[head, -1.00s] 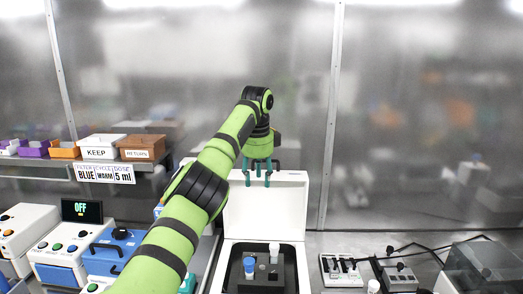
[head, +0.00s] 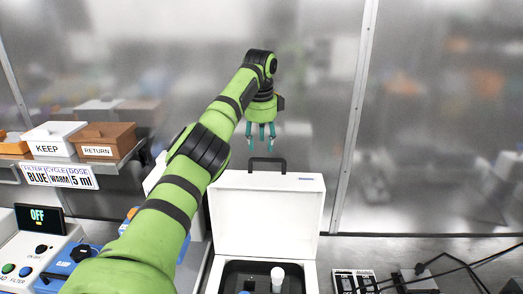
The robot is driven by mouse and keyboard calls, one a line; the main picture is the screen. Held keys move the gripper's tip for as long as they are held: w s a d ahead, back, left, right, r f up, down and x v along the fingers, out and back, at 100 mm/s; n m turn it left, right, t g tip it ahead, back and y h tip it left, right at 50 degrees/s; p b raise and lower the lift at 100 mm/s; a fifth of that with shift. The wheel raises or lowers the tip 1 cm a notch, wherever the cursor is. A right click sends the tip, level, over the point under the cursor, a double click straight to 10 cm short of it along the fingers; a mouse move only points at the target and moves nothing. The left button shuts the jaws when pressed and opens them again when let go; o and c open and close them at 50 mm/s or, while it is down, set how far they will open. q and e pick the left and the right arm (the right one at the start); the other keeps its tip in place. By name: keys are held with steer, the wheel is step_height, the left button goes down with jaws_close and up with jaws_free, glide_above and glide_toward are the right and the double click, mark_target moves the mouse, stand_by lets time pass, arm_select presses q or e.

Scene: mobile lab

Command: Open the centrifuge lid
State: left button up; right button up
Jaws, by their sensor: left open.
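The white centrifuge (head: 213,255) stands on the bench at the bottom centre. Its white lid (head: 266,215) is raised upright at the back, with a black handle (head: 268,161) on its top edge. The dark interior shows at the lower edge of the view, with a white-capped tube (head: 277,276) in it. My left gripper (head: 262,142) is open and empty, fingers pointing down, and appears just above the handle. A gap shows between the fingertips and the handle. My right gripper is out of view.
At left, KEEP (head: 47,148) and RETURN (head: 97,151) boxes stand on a shelf above a device with an OFF display (head: 38,216). A switch box (head: 355,282) and black cables lie at right.

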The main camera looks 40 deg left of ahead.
mark_target(261, 160)
arm_select(q)
steer(key=shift+s+d+f+p, duration=0.15)
steer(key=shift+f+p, duration=0.25)
steer(key=shift+f, duration=0.8)
steer(key=shift+w+a+f+p, duration=0.15)
steer(key=shift+a+f+p, duration=0.05)
steer(key=shift+f, duration=0.35)
steer(key=shift+w+a+f+p, duration=0.15)
steer(key=shift+a+f, duration=0.05)
steer(key=shift+f, duration=0.35)
steer(key=shift+w+a+f, duration=0.1)
steer(key=shift+w+f, duration=0.05)
steer(key=shift+f, duration=0.3)
jaws_close()
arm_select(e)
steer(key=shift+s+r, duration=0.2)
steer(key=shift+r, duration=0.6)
